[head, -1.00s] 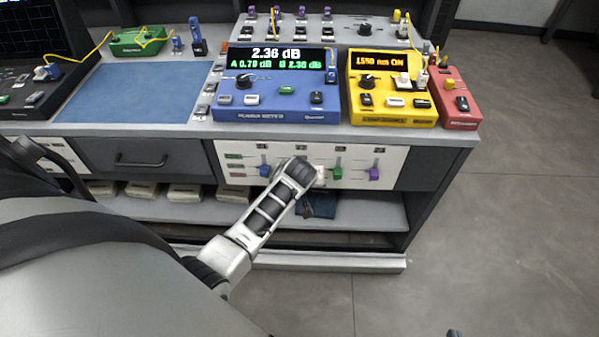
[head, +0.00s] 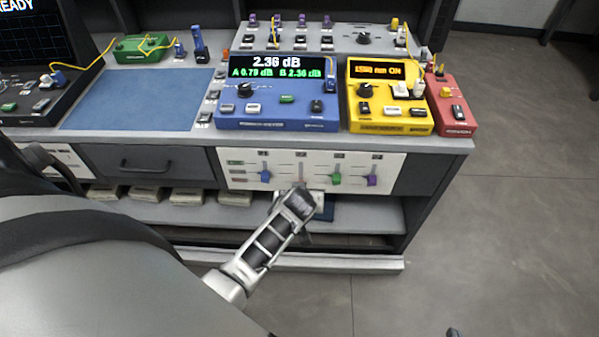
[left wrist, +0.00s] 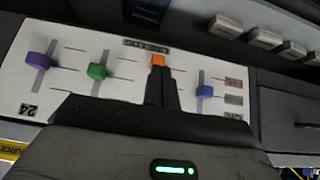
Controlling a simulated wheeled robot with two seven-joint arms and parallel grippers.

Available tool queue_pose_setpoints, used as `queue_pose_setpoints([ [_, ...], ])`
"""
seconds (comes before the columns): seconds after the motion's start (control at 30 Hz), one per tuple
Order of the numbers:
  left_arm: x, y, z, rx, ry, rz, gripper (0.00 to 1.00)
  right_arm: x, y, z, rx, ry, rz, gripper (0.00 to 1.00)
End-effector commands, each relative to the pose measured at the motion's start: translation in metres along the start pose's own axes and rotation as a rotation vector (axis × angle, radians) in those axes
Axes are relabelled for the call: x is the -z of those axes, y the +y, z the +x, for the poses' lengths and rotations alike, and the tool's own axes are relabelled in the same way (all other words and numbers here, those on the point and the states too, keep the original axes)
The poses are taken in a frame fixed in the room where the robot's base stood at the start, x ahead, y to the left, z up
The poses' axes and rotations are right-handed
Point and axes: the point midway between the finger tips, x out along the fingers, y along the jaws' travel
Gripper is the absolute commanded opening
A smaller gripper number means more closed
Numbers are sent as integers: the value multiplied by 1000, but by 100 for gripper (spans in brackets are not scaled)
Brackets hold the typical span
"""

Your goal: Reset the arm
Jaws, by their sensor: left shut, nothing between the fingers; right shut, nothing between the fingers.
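My left arm reaches across the head view to the white slider panel (head: 320,157) on the bench front. Its gripper (head: 299,200) is just below the panel, and its fingertips are hidden there. In the left wrist view the left gripper (left wrist: 160,83) is shut and empty, its dark fingers close to the orange slider knob (left wrist: 158,60). I cannot tell whether they touch. That knob is at the panel's lower end of its slot. The blue (head: 265,176), green (head: 335,179) and purple (head: 371,180) knobs stand clear. Only a small dark tip of my right gripper (head: 453,333) shows at the bottom edge.
A blue power meter (head: 280,121), a yellow light source (head: 389,125) and a red box (head: 450,105) stand on the bench above the panel. A drawer (head: 150,165) is left of it. A shelf (head: 370,213) runs below. The floor at right is free.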

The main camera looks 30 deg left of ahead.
Motion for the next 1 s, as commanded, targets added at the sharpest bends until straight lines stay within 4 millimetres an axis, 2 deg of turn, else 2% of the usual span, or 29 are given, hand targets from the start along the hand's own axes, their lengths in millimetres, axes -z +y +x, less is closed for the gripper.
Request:
queue_pose_setpoints([
  [0.3, -2, -1, -1, -5, 1, 8, 0, 0, 0, 0, 0, 0, 0, 0],
  [0.43, -20, -5, -16, -76, 25, 108, 0, -4, 1, 2, -4, -4, 0, 0],
  [0.57, -55, 0, -59, -247, 85, 293, 0, -10, 3, 5, -10, -9, 0, 0],
  [0.7, -88, 14, -121, -440, 156, 449, 0, -17, 6, 8, -16, -17, -1, 0],
  [0.8, -102, 21, -156, -533, 195, 506, 0, -20, 6, 9, -20, -19, -1, 0],
  [0.9, -108, 25, -174, -578, 217, 530, 0, -22, 7, 10, -21, -20, -1, 0],
  [1.0, -109, 26, -178, -590, 224, 535, 0, -22, 7, 10, -21, -20, -1, 0],
])
